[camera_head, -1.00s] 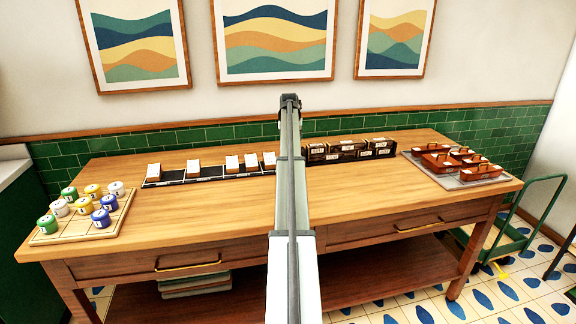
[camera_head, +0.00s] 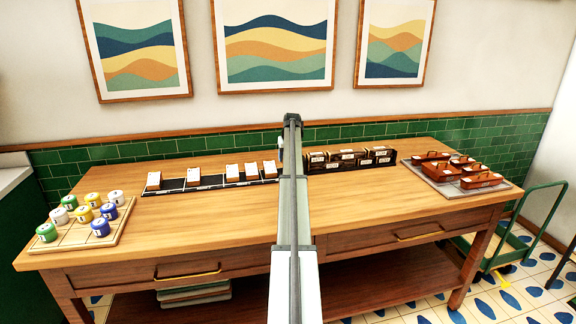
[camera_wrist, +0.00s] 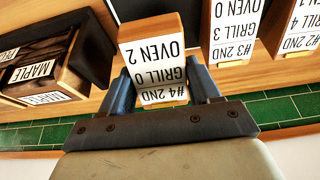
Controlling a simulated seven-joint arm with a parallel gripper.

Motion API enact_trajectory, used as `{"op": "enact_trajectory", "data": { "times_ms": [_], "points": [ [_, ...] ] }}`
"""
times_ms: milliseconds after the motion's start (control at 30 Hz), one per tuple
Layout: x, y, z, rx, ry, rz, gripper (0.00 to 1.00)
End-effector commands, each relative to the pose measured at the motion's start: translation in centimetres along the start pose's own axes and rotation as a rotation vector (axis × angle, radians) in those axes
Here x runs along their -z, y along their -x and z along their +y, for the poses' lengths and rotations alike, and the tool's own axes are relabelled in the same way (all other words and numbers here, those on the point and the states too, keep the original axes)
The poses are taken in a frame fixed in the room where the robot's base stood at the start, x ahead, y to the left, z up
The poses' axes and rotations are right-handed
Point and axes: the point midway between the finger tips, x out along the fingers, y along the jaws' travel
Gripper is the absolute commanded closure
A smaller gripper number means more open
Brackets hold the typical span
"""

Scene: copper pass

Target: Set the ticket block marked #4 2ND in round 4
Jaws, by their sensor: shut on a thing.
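The ticket block marked #4 2ND, GRILL 0, OVEN 2 (camera_wrist: 158,62) is a wooden block with a white printed face. It appears upside down in the wrist view. My gripper (camera_wrist: 162,92) is shut on it, with a dark finger on each side. In the head view my arm hides most of the gripper; a small pale piece (camera_head: 281,143), perhaps the block, shows left of the arm above the tabletop. The black rail (camera_head: 212,181) on the table holds several ticket blocks (camera_head: 232,172). Its small front labels are too small to read, so I cannot tell which is round 4.
Blocks marked #3 2ND (camera_wrist: 235,28) and #2 2ND (camera_wrist: 298,32) stand close beside the held block in the wrist view. Dark MAPLE boxes (camera_wrist: 42,82) are on its other side. Colored jars on a board (camera_head: 75,236) and a tray of copper pans (camera_head: 462,188) flank the clear tabletop front.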

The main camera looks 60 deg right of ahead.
Motion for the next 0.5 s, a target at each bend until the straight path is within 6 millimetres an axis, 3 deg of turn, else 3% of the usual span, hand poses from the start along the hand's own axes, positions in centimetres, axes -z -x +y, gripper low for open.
{"op": "enact_trajectory", "data": {
  "times_ms": [333, 500],
  "points": [
    [-1.4, -3.2, 0.0, 0.0, 0.0, 0.0, 0.72],
    [-1.5, -3.6, 0.0, 0.0, -0.001, 0.0, 0.72]
  ]
}}
